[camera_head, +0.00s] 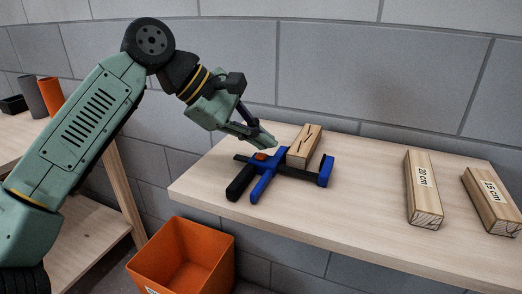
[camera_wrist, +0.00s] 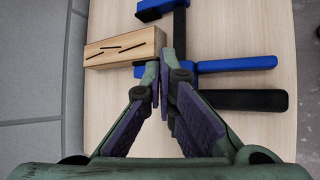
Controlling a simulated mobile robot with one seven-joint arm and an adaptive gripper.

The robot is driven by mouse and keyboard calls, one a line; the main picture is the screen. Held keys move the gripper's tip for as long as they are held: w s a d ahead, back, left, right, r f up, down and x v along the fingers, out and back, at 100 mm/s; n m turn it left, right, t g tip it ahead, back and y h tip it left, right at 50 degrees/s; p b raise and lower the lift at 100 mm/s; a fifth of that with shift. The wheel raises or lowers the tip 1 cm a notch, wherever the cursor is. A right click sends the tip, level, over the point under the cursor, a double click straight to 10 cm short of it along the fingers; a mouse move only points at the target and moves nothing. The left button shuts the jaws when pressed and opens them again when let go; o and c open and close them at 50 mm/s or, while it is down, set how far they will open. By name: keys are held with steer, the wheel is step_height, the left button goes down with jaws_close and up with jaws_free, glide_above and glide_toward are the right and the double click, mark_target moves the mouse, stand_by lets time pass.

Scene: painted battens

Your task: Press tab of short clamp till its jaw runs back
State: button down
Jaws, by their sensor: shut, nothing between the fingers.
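The short clamp, blue and black (camera_head: 264,186), lies on the wooden shelf; its blue handle also shows in the wrist view (camera_wrist: 237,63). Its orange tab (camera_head: 261,156) sits near the handles, partly behind my gripper; the wrist view does not show it. The clamp's blue end jaw (camera_head: 326,171) is at the bar's right end. A wooden block with dark marks (camera_head: 304,142) lies by the bar between the jaws; in the wrist view (camera_wrist: 122,47) it is left of the bar. My gripper (camera_head: 271,144) is shut and empty, its tips just above the tab; contact cannot be told.
Blocks marked 20 cm (camera_head: 423,190) and 15 cm (camera_head: 492,200) lie on the right of the shelf (camera_head: 360,213). An orange bin (camera_head: 181,262) stands below its left end. Cups (camera_head: 50,96) stand on another bench at left. A grey block wall is behind.

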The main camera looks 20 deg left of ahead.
mark_target(261, 156)
steer(key=shift+r, duration=0.1)
steer(key=shift+r+p, duration=1.8)
steer(key=shift+r, duration=0.75)
